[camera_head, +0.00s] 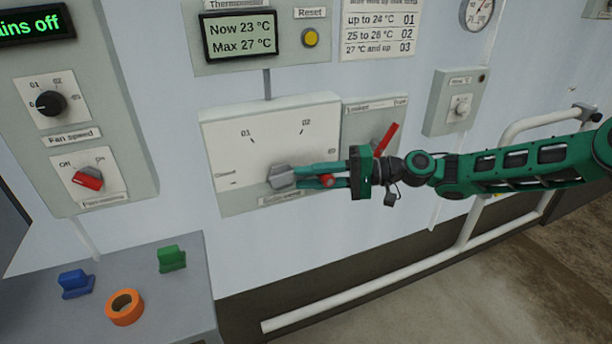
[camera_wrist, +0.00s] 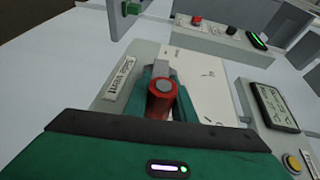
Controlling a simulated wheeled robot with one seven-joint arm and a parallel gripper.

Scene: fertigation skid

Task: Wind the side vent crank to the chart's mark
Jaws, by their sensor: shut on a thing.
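The side vent panel (camera_head: 228,150) is a pale box with marks Closed, 01, 02 and 03 around its dial. Its crank has a grey part (camera_head: 283,178) low in the middle of the panel and a red grip (camera_wrist: 161,102). My gripper (camera_head: 305,177) comes in from the right and is shut on the red grip, with a green finger on each side. Where the crank points is unclear behind the fingers. The chart (camera_head: 378,28) lists up to 24 °C 01, 25 to 26 or 28 °C 02, and 27 °C and up 03. The thermometer display (camera_head: 240,36) reads Now 23 °C, Max 27 °C.
A red lever (camera_head: 388,138) on a grey box stands close to my wrist. A yellow reset button (camera_head: 310,37) is above. Fan switches (camera_head: 88,178) are at left. A white pipe rail (camera_head: 370,290) runs below my arm. An orange ring (camera_head: 124,307) lies on a grey top.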

